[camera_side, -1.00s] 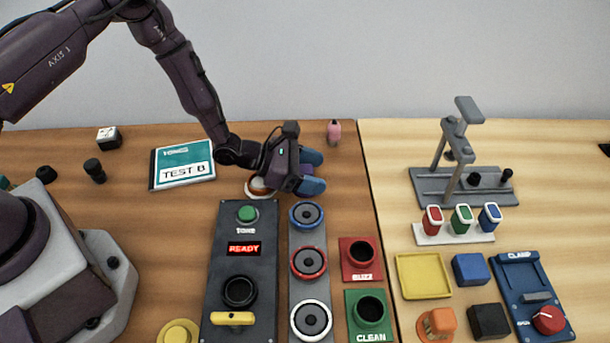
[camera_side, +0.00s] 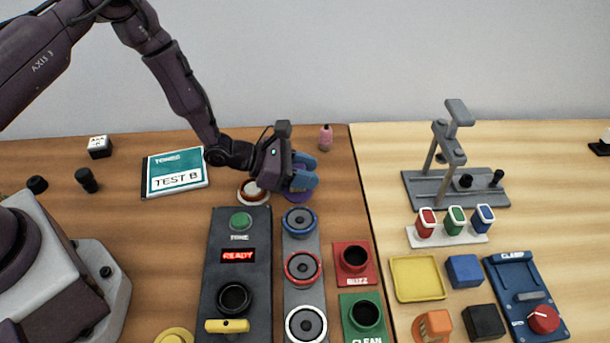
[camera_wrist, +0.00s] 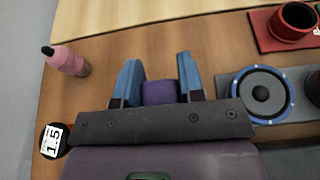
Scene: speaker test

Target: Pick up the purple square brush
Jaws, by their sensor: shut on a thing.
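The purple square brush (camera_wrist: 160,92) is between the two blue fingers of my gripper (camera_wrist: 160,80) in the wrist view. In the side view my gripper (camera_side: 308,170) is low over the brown board, pointing right. Its fingers are shut on the brush, which they mostly hide there. Some purple (camera_side: 300,196) shows just below the lower finger. I cannot tell whether the brush touches the board.
A blue-rimmed speaker (camera_side: 299,221) lies close in front of my gripper, with a red-rimmed one (camera_side: 303,267) nearer. A white-and-red round part (camera_side: 252,192) is at its left. A pink bottle (camera_side: 325,138) stands behind. The board to the right is open.

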